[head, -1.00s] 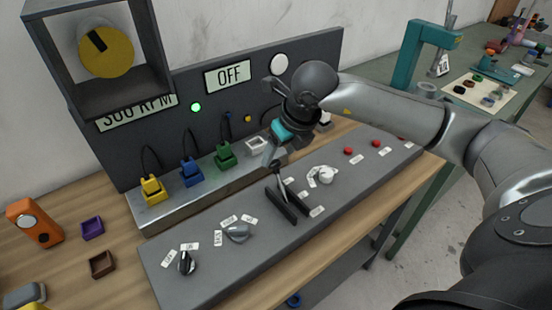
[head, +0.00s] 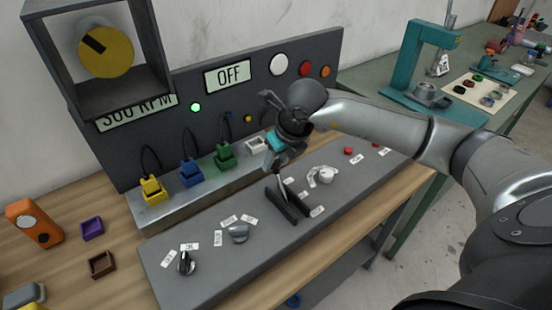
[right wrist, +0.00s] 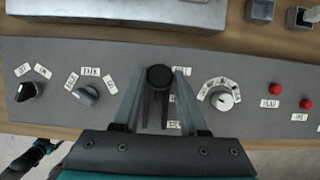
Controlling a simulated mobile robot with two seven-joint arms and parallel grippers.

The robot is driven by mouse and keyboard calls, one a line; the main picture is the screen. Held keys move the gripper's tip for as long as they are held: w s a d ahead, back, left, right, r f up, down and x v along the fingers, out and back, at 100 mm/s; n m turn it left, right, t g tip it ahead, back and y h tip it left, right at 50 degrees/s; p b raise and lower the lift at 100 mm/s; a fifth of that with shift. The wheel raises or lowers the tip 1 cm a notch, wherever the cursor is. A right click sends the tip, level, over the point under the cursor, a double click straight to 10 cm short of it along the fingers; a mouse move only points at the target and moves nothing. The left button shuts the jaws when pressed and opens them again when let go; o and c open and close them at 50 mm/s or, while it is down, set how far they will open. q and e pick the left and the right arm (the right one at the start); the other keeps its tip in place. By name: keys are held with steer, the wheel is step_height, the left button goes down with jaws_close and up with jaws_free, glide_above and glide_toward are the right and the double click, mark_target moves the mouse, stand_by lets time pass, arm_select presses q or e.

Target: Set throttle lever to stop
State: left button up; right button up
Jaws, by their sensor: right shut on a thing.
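The throttle lever stands in a dark slotted mount (head: 288,214) on the grey control panel (head: 215,272). Its round black knob (right wrist: 160,76) shows from above in the right wrist view, toward the far end of the slot. My right gripper (head: 277,165) is shut on the lever, with one finger on each side of the knob. The fingers hide part of the lever in the head view. Small white labels (right wrist: 173,125) line the slot's right side; their text is too small to read. A black and teal part, seemingly my left gripper (right wrist: 38,153), shows low left in the wrist view.
A white rotary knob (head: 326,175) sits right of the lever, and a grey knob (head: 238,233) and black knob (head: 186,263) sit left. Coloured plugs (head: 191,174) stand behind. A display reads OFF (head: 228,76). Red buttons (right wrist: 276,89) are farther right.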

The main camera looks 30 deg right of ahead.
jaws_close()
stand_by(0.8)
